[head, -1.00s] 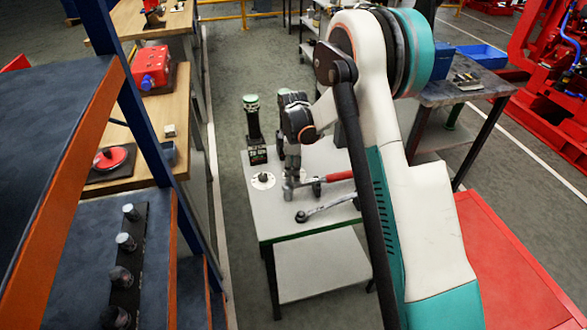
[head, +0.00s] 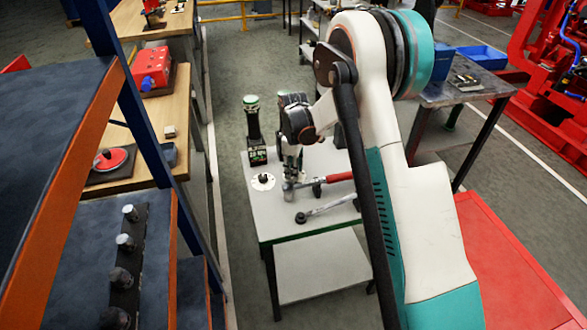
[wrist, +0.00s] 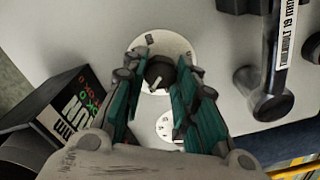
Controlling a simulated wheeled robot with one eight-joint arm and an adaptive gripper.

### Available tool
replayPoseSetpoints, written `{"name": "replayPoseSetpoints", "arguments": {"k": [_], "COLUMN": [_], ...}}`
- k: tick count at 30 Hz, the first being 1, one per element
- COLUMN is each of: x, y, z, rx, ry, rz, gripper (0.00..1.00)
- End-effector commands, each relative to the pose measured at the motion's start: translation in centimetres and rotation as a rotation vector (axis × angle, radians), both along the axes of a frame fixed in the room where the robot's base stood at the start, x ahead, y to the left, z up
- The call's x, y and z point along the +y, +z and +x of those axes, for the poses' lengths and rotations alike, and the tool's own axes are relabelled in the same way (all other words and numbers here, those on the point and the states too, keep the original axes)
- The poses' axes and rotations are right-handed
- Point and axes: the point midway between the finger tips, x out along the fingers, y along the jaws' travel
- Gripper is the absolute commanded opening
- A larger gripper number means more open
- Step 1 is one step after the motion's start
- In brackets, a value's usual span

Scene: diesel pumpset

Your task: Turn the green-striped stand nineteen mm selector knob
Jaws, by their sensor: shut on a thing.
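A black selector knob (wrist: 160,72) stands on a white marked disc (wrist: 177,48) in the wrist view. My gripper (wrist: 160,66) has its teal-padded fingers on either side of this knob and is shut on it. A second white disc (wrist: 164,126) shows lower down between the fingers, partly covered by them. In the head view my gripper (head: 289,165) reaches down to the grey table top and hides the held knob. A white disc with a dark knob (head: 263,179) shows left of the gripper there. The green-edged table (head: 280,222) carries these things.
A black stand with a lit display (head: 257,156) is left of my gripper; its lettered box (wrist: 70,112) is close in the wrist view. A wrench (head: 325,207) lies nearer the table's front. A shelf (head: 60,140) stands at left.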

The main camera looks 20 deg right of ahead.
Motion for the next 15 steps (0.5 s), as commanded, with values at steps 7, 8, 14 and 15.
{"name": "replayPoseSetpoints", "arguments": {"k": [7, 8, 14, 15], "x": [-0.06, -0.06, -0.12, -0.12], "y": [-0.02, -0.02, -0.02, -0.03], "z": [0.06, 0.07, 0.09, 0.10], "rx": [0.001, 0.000, 0.000, 0.000], "ry": [-0.228, -0.257, -0.447, -0.485], "rz": [-0.001, 0.000, 0.000, 0.000], "gripper": [0.03, 0.03, 0.03, 0.03]}}
